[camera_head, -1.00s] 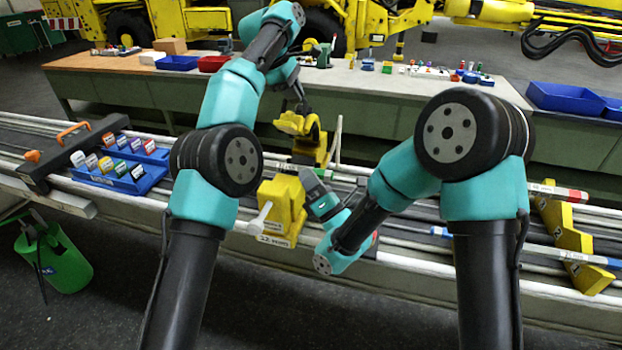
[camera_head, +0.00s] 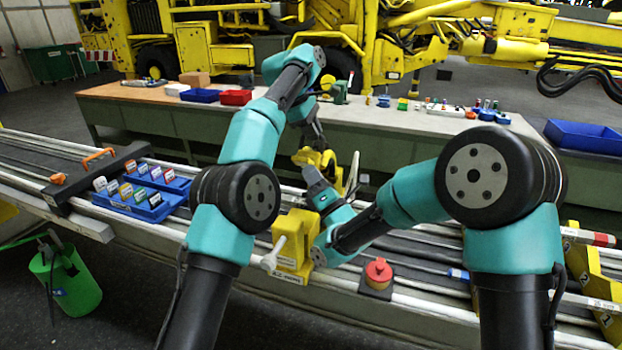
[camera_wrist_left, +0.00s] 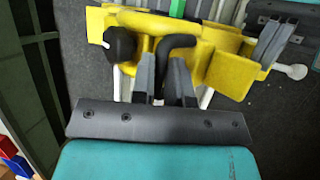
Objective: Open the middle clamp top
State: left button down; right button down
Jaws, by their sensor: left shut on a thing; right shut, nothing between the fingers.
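The yellow middle clamp (camera_head: 318,158) sits behind the yellow front clamp (camera_head: 295,238) on the rails. In the left wrist view the middle clamp (camera_wrist_left: 232,72) has a bent black handle (camera_wrist_left: 172,44) and a black round knob (camera_wrist_left: 119,43). My left gripper (camera_head: 318,143) reaches down to it from behind; in the left wrist view its fingers (camera_wrist_left: 163,75) are shut on the black handle. My right gripper (camera_head: 311,176) is shut and empty, between the two clamps in the picture. The clamp's lower part is partly hidden.
A red knob on a dark plate (camera_head: 378,272) lies right of the front clamp. A white lever (camera_head: 272,255) sticks out of the front clamp. A blue tray (camera_head: 150,205) of labelled pieces stands left. More yellow supports (camera_head: 585,270) stand right. A long table (camera_head: 400,130) runs behind.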

pick_arm(q)
jog(key=shift+w+f, duration=0.15)
jog(key=shift+f, duration=0.35)
pick_arm(e)
jog(key=shift+r, duration=0.1)
pick_arm(q)
jog(key=shift+d, duration=0.1)
pick_arm(e)
jog(key=shift+w+d+r+m+h, duration=0.3)
jog(key=shift+w+r+m+h, duration=0.25)
jog(key=shift+r, duration=0.25)
pick_arm(q)
jog(key=c, duration=1.1)
grip_release()
pick_arm(e)
jog(key=shift+a, duration=0.1)
pick_arm(q)
jog(key=shift+r, duration=0.2)
pick_arm(e)
jog(key=shift+f, duration=0.1)
pick_arm(q)
jog(key=shift+a+r, duration=0.3)
jog(key=shift+r, duration=0.05)
pick_arm(e)
jog(key=shift+a+f, duration=0.1)
